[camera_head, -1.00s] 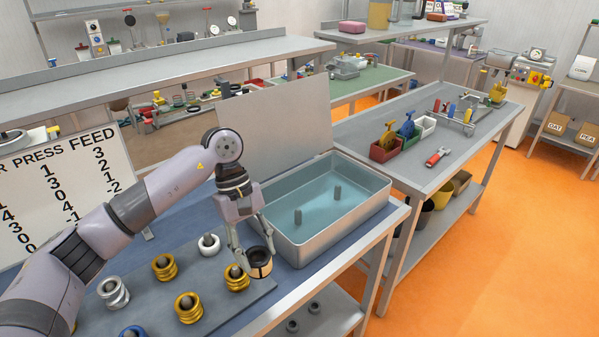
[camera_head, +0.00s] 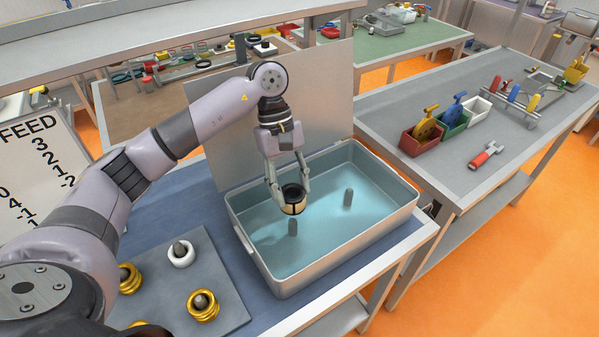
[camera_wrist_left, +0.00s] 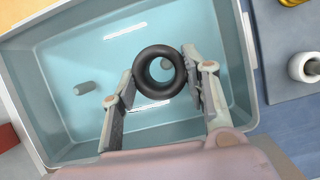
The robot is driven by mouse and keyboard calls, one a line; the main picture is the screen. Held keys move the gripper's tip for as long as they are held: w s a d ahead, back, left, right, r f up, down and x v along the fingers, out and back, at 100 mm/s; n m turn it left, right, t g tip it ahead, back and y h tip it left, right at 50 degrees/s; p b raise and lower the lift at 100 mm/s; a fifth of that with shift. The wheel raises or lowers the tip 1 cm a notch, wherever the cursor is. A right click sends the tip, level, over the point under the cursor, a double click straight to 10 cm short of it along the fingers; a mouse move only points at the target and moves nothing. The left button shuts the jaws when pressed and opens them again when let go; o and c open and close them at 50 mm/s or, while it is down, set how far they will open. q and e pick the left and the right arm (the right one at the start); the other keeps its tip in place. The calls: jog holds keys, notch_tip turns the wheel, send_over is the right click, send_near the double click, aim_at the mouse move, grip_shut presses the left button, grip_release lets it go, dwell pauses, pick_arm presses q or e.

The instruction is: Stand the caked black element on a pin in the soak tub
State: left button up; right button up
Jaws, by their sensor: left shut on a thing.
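My left gripper (camera_head: 289,192) is shut on the black element (camera_head: 293,196), a dark ring with a tan, caked-looking side. It holds the element above the soak tub (camera_head: 345,256), a grey metal tub with pale blue liquid. Two grey pins stand in the tub. The near pin (camera_head: 293,228) is just below the element in the head view; the far pin (camera_head: 348,198) is to the right and clear. In the left wrist view the element (camera_wrist_left: 159,71) is between the fingers, and a pin (camera_wrist_left: 166,64) shows through its hole. The other pin (camera_wrist_left: 85,88) is at left. My right gripper is out of view.
A grey board (camera_head: 226,312) left of the tub carries pins with a white ring (camera_head: 181,254) and gold rings (camera_head: 203,305). A metal panel (camera_head: 326,97) stands behind the tub. The right table holds coloured bins and a red tool (camera_head: 486,154).

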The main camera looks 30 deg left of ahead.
aim_at(288, 195)
pick_arm(q)
jog(key=shift+s+f, duration=0.25)
jog(key=shift+s, duration=0.15)
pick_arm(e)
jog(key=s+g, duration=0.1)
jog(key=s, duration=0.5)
pick_arm(q)
jog(key=shift+w+f, duration=0.1)
jog(key=shift+f, duration=0.2)
notch_tip(288, 195, down, 2)
jog(key=shift+w+b, duration=0.1)
jog(key=shift+b, duration=0.4)
jog(key=shift+f, duration=0.55)
jog(key=shift+f+b, duration=0.65)
jog(key=shift+b, duration=0.45)
jog(key=shift+f, duration=0.2)
jog(key=shift+f+b, duration=0.5)
jog(key=shift+b, duration=0.35)
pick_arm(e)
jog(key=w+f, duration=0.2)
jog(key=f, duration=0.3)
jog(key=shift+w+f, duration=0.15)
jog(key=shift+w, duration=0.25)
